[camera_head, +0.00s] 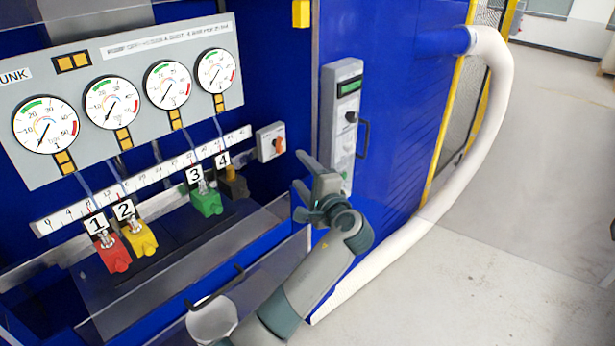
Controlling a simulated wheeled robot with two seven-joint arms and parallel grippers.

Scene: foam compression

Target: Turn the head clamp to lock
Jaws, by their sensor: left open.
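A small grey box with an orange rotary knob (279,145) is mounted on the blue machine wall, right of the numbered scale. It looks like the head clamp switch, but no label is readable and I cannot tell its setting. My left gripper (299,170) is open and empty, below and right of the knob, with its fingers pointing up and left. In the picture a gap separates the fingertips from the knob. My right gripper is not in view.
Gauges (167,85) fill the left. Red (114,257), yellow (139,240) and green (206,200) blocks sit below. A thick white hose (497,95) curves down at right.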

